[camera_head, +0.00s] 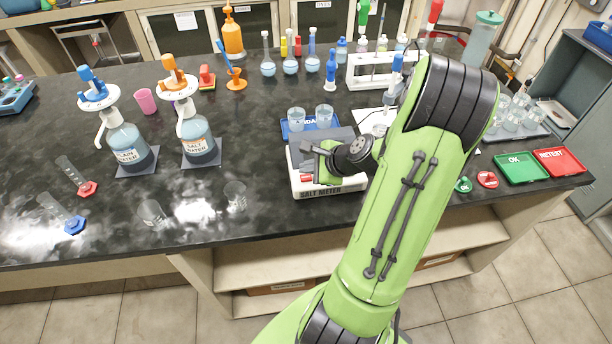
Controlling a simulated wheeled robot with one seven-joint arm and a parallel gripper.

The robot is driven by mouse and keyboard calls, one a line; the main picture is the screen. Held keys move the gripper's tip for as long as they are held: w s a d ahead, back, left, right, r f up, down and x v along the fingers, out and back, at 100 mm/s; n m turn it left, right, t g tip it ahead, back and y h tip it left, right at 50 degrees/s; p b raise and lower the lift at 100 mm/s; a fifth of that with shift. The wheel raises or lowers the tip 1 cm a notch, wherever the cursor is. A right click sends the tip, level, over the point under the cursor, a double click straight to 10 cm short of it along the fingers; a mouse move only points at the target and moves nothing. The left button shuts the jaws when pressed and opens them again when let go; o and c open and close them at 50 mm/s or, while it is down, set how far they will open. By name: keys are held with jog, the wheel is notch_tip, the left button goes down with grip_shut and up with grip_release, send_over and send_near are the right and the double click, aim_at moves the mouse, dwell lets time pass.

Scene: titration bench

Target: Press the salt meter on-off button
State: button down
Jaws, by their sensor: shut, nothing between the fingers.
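The salt meter (334,188) is a white box with a dark grey top, near the front edge of the black bench. Its front carries the label "SALT METER". My gripper (306,162) is shut and empty, over the left part of the meter's front. A red patch (307,178) shows on the meter's front just below the fingers; I cannot tell whether it is the on-off button. My gripper and arm hide much of the meter's front and right side. I cannot tell whether the fingertips touch it.
A blue tray with two beakers (296,119) stands right behind the meter. The salt water bottle (198,135) and plain water bottle (127,145) stand to the left. Green OK (520,168) and red RETEST (559,161) trays lie right.

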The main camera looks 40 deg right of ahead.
aim_at(309, 179)
dwell(0.5)
jog(key=shift+f, duration=0.45)
jog(key=shift+f+b, duration=0.4)
jog(key=shift+b, duration=0.15)
dwell(0.3)
jog(key=shift+r+p, duration=0.85)
jog(key=shift+p, duration=0.05)
jog(key=shift+r, duration=0.1)
notch_tip(309, 179, up, 5)
jog(key=p, duration=0.5)
dwell(0.5)
